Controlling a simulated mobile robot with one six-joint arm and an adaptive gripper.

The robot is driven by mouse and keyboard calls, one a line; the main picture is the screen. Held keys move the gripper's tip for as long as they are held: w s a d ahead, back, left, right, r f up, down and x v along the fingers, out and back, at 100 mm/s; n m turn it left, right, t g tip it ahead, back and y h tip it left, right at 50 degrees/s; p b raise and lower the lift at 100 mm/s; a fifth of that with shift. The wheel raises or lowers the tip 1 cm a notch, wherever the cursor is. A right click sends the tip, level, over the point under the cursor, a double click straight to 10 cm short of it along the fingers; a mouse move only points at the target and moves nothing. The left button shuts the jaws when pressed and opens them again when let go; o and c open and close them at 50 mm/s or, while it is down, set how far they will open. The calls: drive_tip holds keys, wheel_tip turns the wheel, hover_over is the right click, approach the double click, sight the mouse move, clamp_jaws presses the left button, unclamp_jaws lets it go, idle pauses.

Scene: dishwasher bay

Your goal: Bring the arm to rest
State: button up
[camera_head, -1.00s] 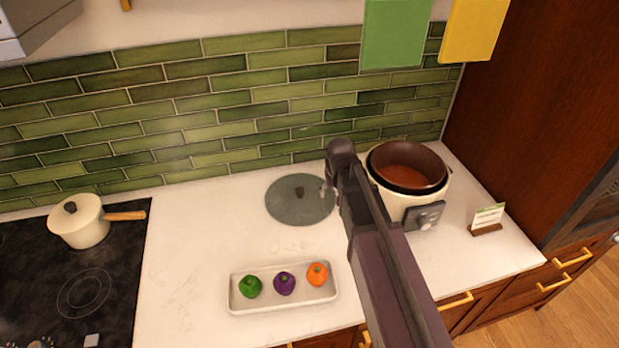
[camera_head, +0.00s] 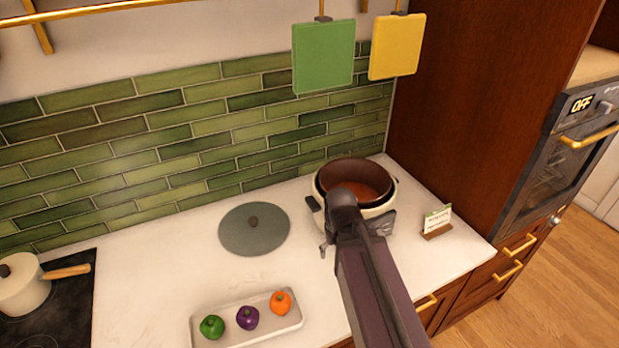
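My arm (camera_head: 372,285) reaches up from the lower right over the counter (camera_head: 140,280).
A white tray (camera_head: 196,332) holds a green, a purple and an orange pepper. A cream pot (camera_head: 22,292) stands on the black hob at left. A small card (camera_head: 437,219) stands right of the cooker. Green and yellow boards (camera_head: 323,55) hang above. An oven (camera_head: 560,150) reading OFF is at right.

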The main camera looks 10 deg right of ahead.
wheel_tip(320, 180, down, 3)
drive_tip(key=shift+r+b, duration=0.2)
drive_tip(key=shift+b, duration=0.75)
